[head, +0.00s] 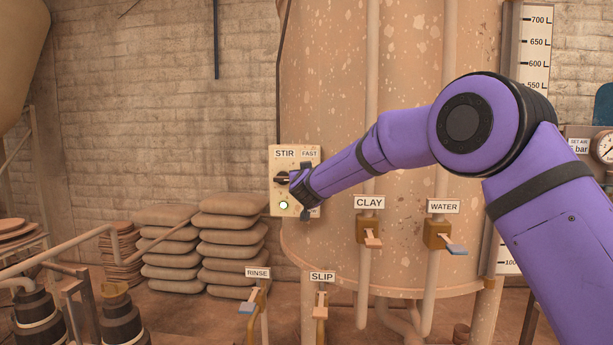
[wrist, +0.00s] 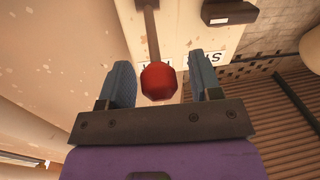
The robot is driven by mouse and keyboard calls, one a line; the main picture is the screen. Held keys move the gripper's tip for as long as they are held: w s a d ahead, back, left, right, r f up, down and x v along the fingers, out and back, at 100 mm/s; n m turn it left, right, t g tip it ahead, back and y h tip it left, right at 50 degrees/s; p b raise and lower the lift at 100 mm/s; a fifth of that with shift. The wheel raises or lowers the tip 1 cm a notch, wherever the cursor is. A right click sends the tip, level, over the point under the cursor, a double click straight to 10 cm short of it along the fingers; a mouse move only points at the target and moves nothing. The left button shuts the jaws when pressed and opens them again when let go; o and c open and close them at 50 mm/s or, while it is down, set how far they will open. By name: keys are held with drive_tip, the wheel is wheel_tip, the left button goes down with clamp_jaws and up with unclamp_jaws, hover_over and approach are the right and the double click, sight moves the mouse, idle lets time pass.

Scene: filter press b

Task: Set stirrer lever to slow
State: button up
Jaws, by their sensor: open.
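My gripper (head: 303,192) is at the panel's right side and hides the lever in the head view. In the wrist view, the stirrer lever (wrist: 152,32) has a grey stem and a red knob (wrist: 160,82). The red knob sits between my open fingers, with gaps on both sides. A white label behind the knob is partly hidden and unreadable. The lever's setting cannot be told for sure.
CLAY (head: 371,240) and WATER (head: 440,235) valves are on the tank, right of and below the panel. RINSE (head: 252,298) and SLIP (head: 320,300) valves stand lower. Stacked sacks (head: 230,225) lie left. A gauge (head: 604,148) is at far right.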

drive_tip(key=shift+w, duration=0.7)
drive_tip(key=shift+c, duration=0.4)
clamp_jaws()
